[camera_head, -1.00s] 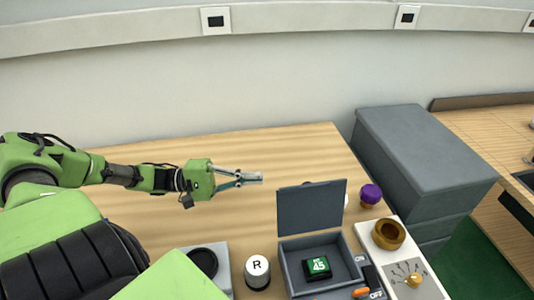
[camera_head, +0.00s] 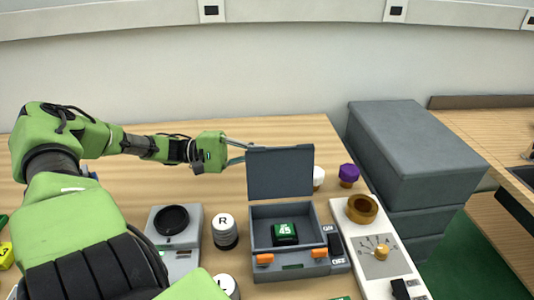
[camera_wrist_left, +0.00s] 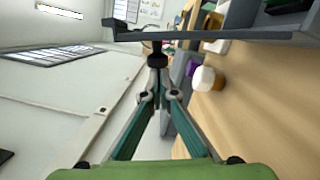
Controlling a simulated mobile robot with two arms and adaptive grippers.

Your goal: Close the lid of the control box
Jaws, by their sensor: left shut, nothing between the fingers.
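The control box (camera_head: 259,214) is a grey open box on the table in the head view, with orange latches on its front and a green "45" block (camera_head: 285,232) inside. Its grey lid (camera_head: 280,172) stands upright at the back edge. My left gripper (camera_head: 250,152) is shut and empty at the lid's upper left, its fingertips partly hidden behind the lid. In the left wrist view, the shut fingertips (camera_wrist_left: 157,62) are close to the lid's edge (camera_wrist_left: 200,36); I cannot tell whether they touch. My right gripper is not in view.
A white "R" cylinder (camera_head: 224,232) and a grey device with a black disc (camera_head: 174,221) stand left of the box. A white dial panel (camera_head: 372,268) is at right. A purple-capped bottle (camera_head: 348,175) stands behind. The table's back left is clear.

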